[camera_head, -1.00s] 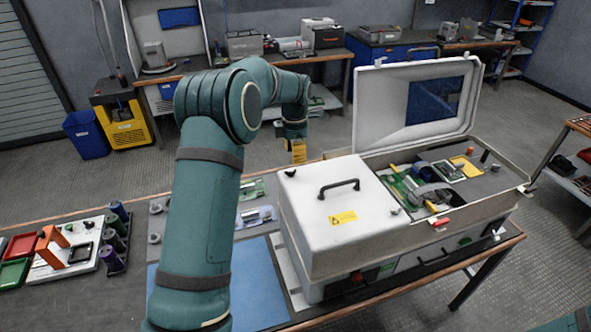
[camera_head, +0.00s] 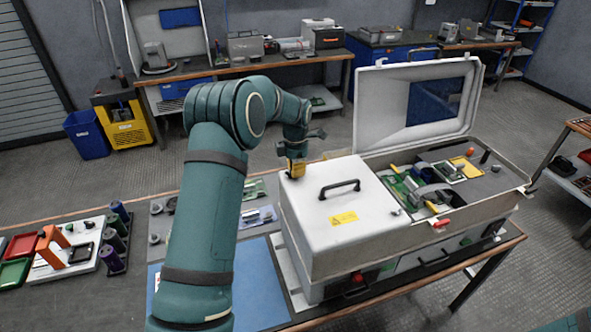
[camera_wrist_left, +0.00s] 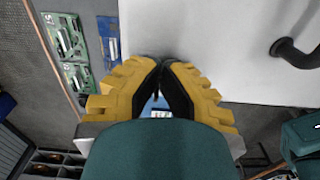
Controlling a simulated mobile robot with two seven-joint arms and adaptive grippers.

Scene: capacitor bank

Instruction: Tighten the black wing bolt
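The black wing bolt shows in the earlier head view on the back left corner of the white box lid (camera_head: 310,217); now my left gripper (camera_head: 297,173) covers that spot. Its yellow fingers point down there, just over or at the lid surface. In the left wrist view the gripper's black finger pads (camera_wrist_left: 160,62) come close together at the tips, over the white lid (camera_wrist_left: 210,40) near its edge. The bolt is hidden in both views, so I cannot tell whether it is between the fingers. My right gripper is out of view.
A black handle (camera_head: 339,187) stands up from the lid, right of my left gripper. The raised grey cover (camera_head: 400,130) stands behind the box. Circuit boards (camera_wrist_left: 70,45) lie on the bench to the left. A blue mat (camera_head: 259,285) lies in front.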

